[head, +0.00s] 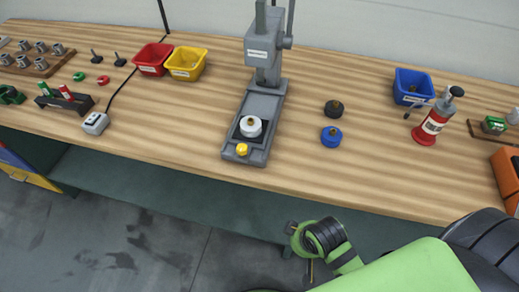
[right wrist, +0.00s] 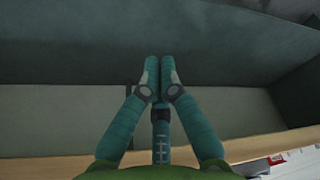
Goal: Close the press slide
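The grey press (head: 263,55) stands upright at the middle of the wooden bench. Its slide (head: 258,154) lies at the front end of the press base, out in front of the press head. A white round part (head: 250,126) sits on the slide, and a yellow knob (head: 242,149) is at its front. My right gripper's fingers show in the right wrist view (right wrist: 160,72), with their tips together and nothing seen between them. In the head view my right arm is low, in front of the bench edge and away from the slide. My left gripper is not in view.
A black knobbed disc (head: 334,107) and a blue one (head: 331,136) lie right of the press. Red (head: 152,59) and yellow (head: 186,63) bins stand left. Bench front beside the press is clear.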

